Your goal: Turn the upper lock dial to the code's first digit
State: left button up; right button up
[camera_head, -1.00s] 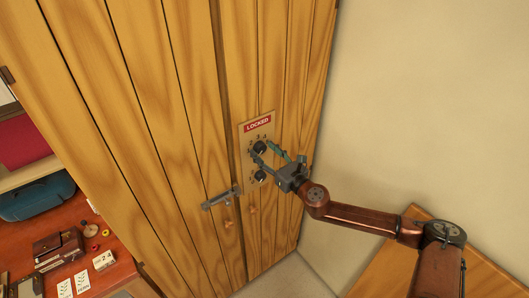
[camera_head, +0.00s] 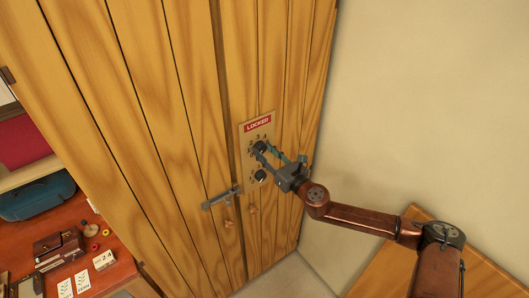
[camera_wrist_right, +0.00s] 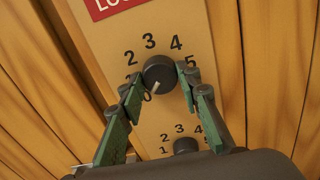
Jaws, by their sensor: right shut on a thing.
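The upper lock dial (camera_head: 259,147) is a black round knob on a tan plate on the wooden cabinet door. In the right wrist view the upper dial (camera_wrist_right: 159,72) has digits 0 to 5 around it, and its white mark points down-left at the 0. My right gripper (camera_head: 266,150) is shut on this dial; its green fingers (camera_wrist_right: 161,79) sit at the dial's left and right sides. The lower dial (camera_head: 260,175) is just below; it also shows in the wrist view (camera_wrist_right: 186,146), partly hidden by my gripper. My left gripper is not in view.
A red LOCKED sign (camera_head: 258,124) is above the dials. A metal latch (camera_head: 220,198) sits to their lower left. A small card (camera_head: 105,260) on the red-brown desk seems to read 2 4. The pale wall (camera_head: 430,90) is at right.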

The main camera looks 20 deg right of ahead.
jog(key=m+p, duration=0.1)
jog(key=m, duration=0.3)
jog(key=shift+m, duration=0.3)
jog(key=m+p, duration=0.2)
jog(key=m, duration=0.2)
jog(key=shift+m, duration=0.3)
jog(key=m+p, duration=0.1)
jog(key=m, duration=0.3)
jog(key=shift+p, duration=0.35)
jog(key=shift+m+p, duration=0.7)
jog(key=shift+m, duration=1.3)
jog(key=o, duration=1.2)
jog(key=shift+c, duration=0.2)
